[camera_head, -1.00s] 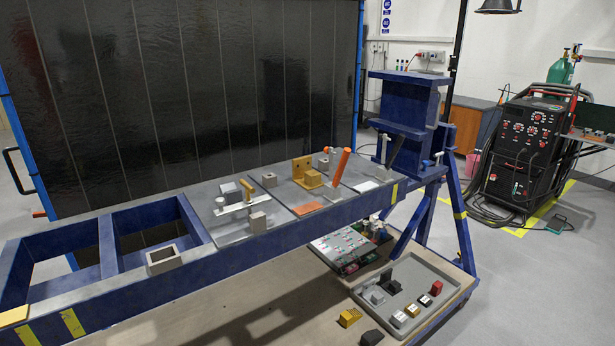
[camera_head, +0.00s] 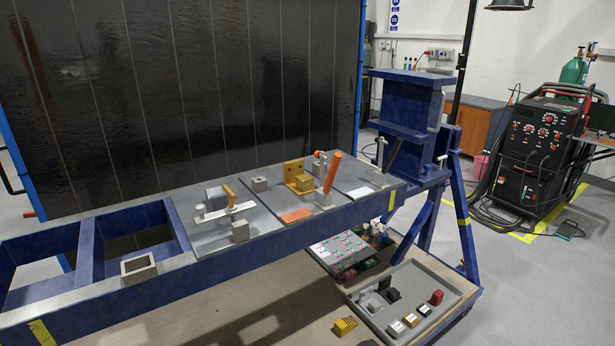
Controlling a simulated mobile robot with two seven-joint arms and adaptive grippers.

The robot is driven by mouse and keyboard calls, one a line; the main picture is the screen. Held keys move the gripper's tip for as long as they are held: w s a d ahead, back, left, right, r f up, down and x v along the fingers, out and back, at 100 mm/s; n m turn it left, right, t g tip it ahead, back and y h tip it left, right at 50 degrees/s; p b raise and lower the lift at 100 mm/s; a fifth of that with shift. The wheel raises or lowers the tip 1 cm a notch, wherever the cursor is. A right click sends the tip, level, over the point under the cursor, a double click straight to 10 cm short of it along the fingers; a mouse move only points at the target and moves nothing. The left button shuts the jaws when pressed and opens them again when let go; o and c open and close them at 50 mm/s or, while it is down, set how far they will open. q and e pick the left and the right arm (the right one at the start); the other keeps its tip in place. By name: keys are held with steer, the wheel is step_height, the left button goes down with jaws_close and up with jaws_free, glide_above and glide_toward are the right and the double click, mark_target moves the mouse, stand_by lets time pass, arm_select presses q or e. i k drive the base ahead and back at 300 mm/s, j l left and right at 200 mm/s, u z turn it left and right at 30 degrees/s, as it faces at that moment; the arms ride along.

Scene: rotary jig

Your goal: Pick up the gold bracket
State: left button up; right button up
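The gold bracket (camera_head: 298,178) stands on the grey top plate of the blue jig, right of the picture's middle. It has an upright plate with holes and a block-like foot in front. Neither of my grippers shows in the head view.
A gold-handled clamp (camera_head: 230,196) and grey blocks stand left of the bracket. An orange plate (camera_head: 296,215) lies in front of it. A grey tray (camera_head: 448,281) with small blocks sits on the lower shelf. A welding machine (camera_head: 535,150) stands at right.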

mark_target(301, 176)
steer(key=i+l, duration=0.2)
steer(key=l, duration=0.15)
steer(key=i+l, duration=0.25)
steer(key=i+l+u, duration=0.1)
steer(key=l, duration=0.35)
steer(key=i+l, duration=0.55)
steer(key=l, duration=0.2)
